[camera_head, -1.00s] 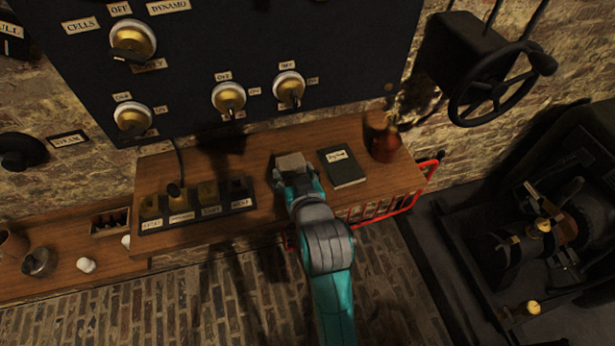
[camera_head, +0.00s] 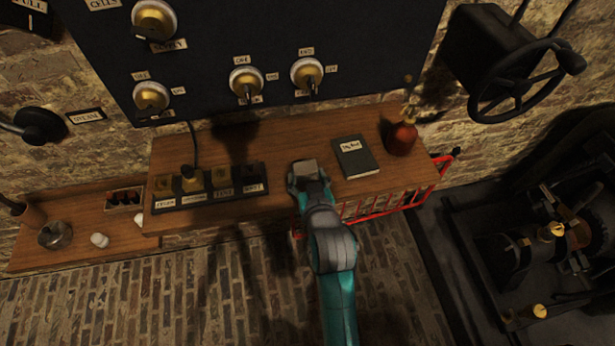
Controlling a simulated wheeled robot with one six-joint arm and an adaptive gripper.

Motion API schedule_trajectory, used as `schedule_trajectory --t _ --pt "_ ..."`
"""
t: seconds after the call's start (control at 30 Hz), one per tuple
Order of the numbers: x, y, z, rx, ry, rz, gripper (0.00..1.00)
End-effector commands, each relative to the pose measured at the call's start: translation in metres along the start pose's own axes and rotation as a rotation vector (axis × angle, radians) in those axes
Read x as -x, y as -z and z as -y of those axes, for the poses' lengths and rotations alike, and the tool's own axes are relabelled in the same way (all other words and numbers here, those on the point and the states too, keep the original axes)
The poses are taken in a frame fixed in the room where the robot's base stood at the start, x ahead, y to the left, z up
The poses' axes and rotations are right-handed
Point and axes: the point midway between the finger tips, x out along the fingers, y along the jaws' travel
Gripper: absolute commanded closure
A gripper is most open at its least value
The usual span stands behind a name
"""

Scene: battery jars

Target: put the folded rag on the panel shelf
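The panel shelf (camera_head: 270,143) is a wooden board running under the dark switch panel (camera_head: 240,35). My gripper (camera_head: 304,170) is over its front part, left of the dark book, with its teal and grey wrist toward me. A small grey-beige patch shows at the gripper's tip. It may be the folded rag or part of the gripper itself; I cannot tell which. No rag shows lying elsewhere on the shelf. The fingers are too small and dark to show whether they are open or shut.
On the shelf stand a dark labelled book (camera_head: 356,158), a red-brown vessel (camera_head: 401,139) and a row of labelled sockets (camera_head: 208,184) with a cable. A red rack (camera_head: 385,206) is below the right end. A lower bench (camera_head: 80,240) is at left. Bare shelf lies behind the gripper.

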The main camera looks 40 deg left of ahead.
Motion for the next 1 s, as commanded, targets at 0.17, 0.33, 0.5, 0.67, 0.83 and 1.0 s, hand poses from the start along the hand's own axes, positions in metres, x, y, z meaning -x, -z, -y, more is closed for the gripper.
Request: schedule_trajectory --t 0.17,0.33,0.5,0.67,0.83,1.0 --pt "0.000 0.000 0.000 0.000 0.000 0.000 0.11" --pt "0.000 0.000 0.000 0.000 0.000 0.000 0.11" --pt "0.003 0.003 0.000 0.000 0.000 -0.001 0.11" --pt "0.025 0.002 0.000 0.000 0.000 0.000 0.11" --pt "0.059 0.002 0.000 0.000 0.000 -0.001 0.11" --pt "0.091 0.002 0.000 0.000 -0.001 -0.001 0.11"
